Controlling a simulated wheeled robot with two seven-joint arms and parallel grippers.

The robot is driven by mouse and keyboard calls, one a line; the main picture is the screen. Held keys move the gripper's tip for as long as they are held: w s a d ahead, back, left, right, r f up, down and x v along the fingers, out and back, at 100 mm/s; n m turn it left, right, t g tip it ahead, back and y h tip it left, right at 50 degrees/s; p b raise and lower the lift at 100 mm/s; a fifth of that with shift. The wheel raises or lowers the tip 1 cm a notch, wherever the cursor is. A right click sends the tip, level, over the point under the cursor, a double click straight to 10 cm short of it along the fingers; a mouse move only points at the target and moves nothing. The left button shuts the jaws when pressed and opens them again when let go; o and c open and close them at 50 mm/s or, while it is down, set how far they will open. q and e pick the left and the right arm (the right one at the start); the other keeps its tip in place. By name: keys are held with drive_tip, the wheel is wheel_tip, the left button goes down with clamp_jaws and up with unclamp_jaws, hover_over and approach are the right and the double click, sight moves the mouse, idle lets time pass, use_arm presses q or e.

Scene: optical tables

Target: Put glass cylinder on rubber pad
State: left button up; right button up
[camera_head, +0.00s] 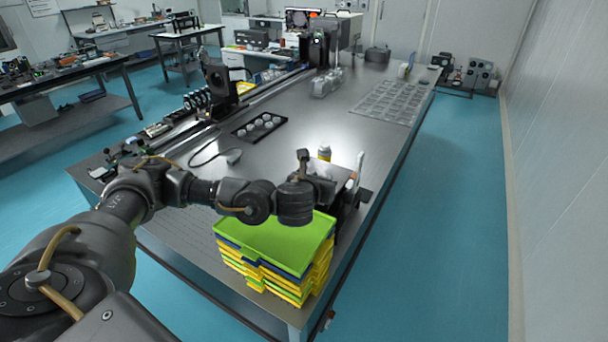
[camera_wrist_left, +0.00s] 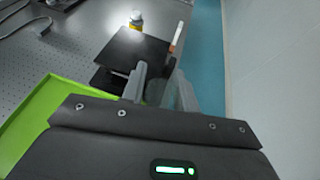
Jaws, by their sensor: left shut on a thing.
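My left gripper (camera_wrist_left: 162,84) shows in the left wrist view with its two grey fingers apart. It is shut on a faint, see-through thing (camera_wrist_left: 160,92), which looks like the glass cylinder; its outline is hard to make out. A dark, flat square (camera_wrist_left: 132,48), which looks like the rubber pad, lies just beyond the fingers. In the head view my left gripper (camera_head: 347,196) is at the table's right edge, beyond the green tray, and what it holds is hidden there. My right gripper is not in view.
A stack of green, yellow and blue trays (camera_head: 275,243) stands at the near table corner. A yellow-labelled bottle (camera_head: 324,152) and an upright white object (camera_head: 358,167) stand beyond my gripper. A black tray with round pieces (camera_head: 259,127) lies further left. The table's middle is clear.

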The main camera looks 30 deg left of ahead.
use_arm(q)
drive_tip(key=s+d+f+m+h+b, duration=0.2)
drive_tip(key=s+d+f+b, duration=0.2)
drive_tip(key=b, duration=0.6)
drive_tip(key=s+d, duration=0.2)
drive_tip(key=d, duration=0.1)
drive_tip(key=shift+s+d+f+h, duration=0.2)
drive_tip(key=shift+s+f+h, duration=0.1)
drive_tip(key=shift+h, duration=0.1)
